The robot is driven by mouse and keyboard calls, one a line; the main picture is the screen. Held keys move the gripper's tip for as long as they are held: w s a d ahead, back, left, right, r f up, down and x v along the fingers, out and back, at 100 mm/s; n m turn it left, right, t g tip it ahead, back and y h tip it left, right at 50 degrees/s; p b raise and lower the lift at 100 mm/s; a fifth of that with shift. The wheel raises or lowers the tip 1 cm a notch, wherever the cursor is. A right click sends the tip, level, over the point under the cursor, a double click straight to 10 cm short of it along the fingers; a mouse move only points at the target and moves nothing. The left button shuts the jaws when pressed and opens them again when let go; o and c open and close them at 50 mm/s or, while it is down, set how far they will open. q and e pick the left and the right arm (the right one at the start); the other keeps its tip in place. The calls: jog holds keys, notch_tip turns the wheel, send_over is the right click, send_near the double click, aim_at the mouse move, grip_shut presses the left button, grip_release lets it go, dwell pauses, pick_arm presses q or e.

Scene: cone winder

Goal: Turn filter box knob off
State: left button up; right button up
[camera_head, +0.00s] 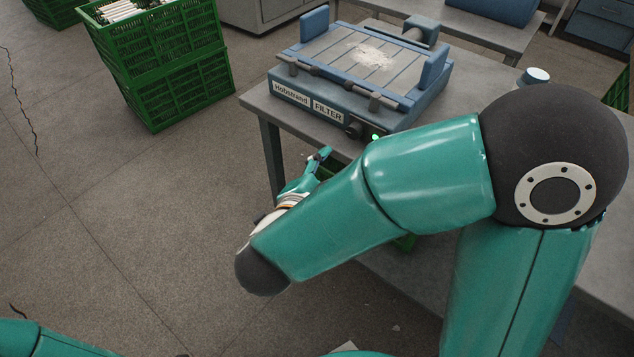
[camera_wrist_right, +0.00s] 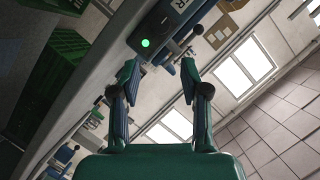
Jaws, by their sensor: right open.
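The filter box (camera_head: 345,106) is a blue unit with a slatted top and a "FILTER" label, sitting on a grey table. Its black knob (camera_head: 354,130) is on the front face, right of the label, with a lit green lamp (camera_head: 375,138) beside it. In the right wrist view the green lamp (camera_wrist_right: 145,43) shows clearly and the dark knob (camera_wrist_right: 166,11) is near the top edge. My right gripper (camera_head: 319,157) is below and in front of the box, apart from the knob; its fingers (camera_wrist_right: 160,72) are spread and empty. My left gripper is out of view.
Stacked green crates (camera_head: 165,60) holding white cones stand at the back left. The grey table's (camera_head: 258,97) front edge and leg are close to my right gripper. A small white-topped container (camera_head: 535,76) stands on the table at right.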

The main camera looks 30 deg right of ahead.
jog(key=shift+p+v, duration=0.8)
jog(key=shift+v, duration=2.1)
notch_tip(320, 180, up, 10)
